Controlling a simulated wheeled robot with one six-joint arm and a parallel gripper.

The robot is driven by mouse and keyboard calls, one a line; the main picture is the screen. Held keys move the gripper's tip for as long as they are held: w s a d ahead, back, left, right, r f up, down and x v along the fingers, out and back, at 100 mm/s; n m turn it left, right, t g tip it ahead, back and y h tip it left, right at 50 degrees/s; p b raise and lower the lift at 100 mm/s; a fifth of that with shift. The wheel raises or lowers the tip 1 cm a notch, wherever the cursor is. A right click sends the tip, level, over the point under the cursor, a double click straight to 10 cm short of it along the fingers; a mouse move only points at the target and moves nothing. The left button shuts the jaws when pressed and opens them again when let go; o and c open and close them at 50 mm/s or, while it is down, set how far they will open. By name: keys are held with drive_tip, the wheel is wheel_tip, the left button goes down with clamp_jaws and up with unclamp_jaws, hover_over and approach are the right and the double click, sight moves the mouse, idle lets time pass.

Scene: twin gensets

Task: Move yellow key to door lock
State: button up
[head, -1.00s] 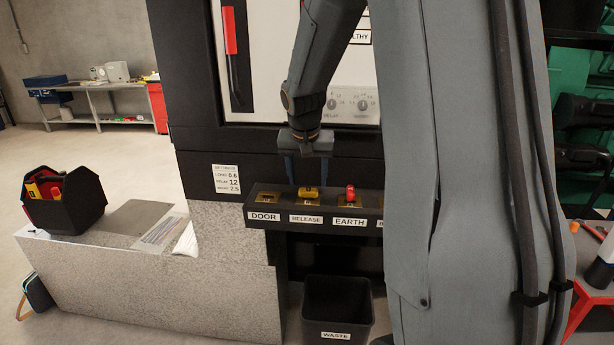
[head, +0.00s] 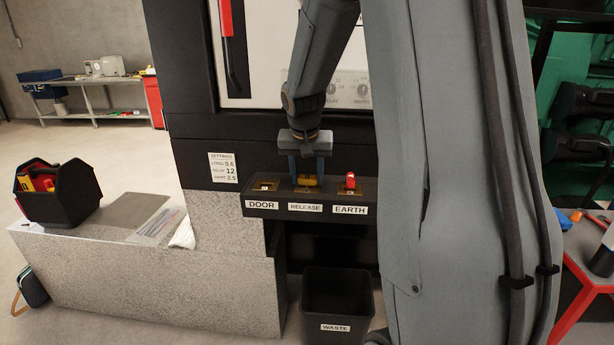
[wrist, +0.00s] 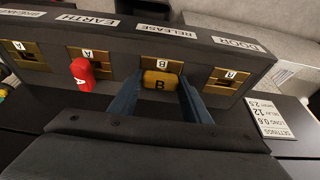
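The yellow key (head: 307,181), marked B, sits in the RELEASE lock (wrist: 158,66) on the dark lock box. My gripper (head: 307,178) is down over it from above, with one blue finger on each side. In the wrist view the yellow key (wrist: 160,84) fills the space between the fingertips (wrist: 160,90), with no clear gap, so the fingers look shut on it. The DOOR lock (head: 265,186), a brass plate with no key in it, is just left of RELEASE in the head view. It also shows in the wrist view (wrist: 227,78), right of the gripper.
A red key (head: 350,181) stands in the EARTH lock, close to the right of my gripper. In the wrist view another brass lock (wrist: 27,55) is beyond EARTH. A waste bin (head: 337,300) stands below the box. A black tool caddy (head: 62,195) is on the plinth at left.

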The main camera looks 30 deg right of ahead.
sight(307, 177)
drive_tip(key=shift+r+p, duration=0.6)
drive_tip(key=shift+r, duration=0.25)
drive_tip(key=c, duration=0.3)
drive_tip(key=shift+r+p, duration=1.15)
drive_tip(key=shift+r, duration=0.5)
drive_tip(key=shift+w+a+r+b, duration=0.1)
drive_tip(key=shift+w+a+b, duration=0.3)
drive_tip(key=shift+w+a, duration=1)
drive_tip(key=shift+w+a+f+b, duration=0.1)
drive_tip(key=shift+w+a+b, duration=0.45)
drive_tip(key=shift+a, duration=1.45)
drive_tip(key=shift+w+a+r+b, duration=0.1)
drive_tip(key=shift+w+a+b, duration=0.1)
drive_tip(key=shift+w+a, duration=1.3)
drive_tip(key=shift+s+a, duration=0.2)
drive_tip(key=shift+w+d+f+g+y+p, duration=0.3)
drive_tip(key=shift+g+p, duration=0.2)
drive_tip(key=shift+p, duration=0.8)
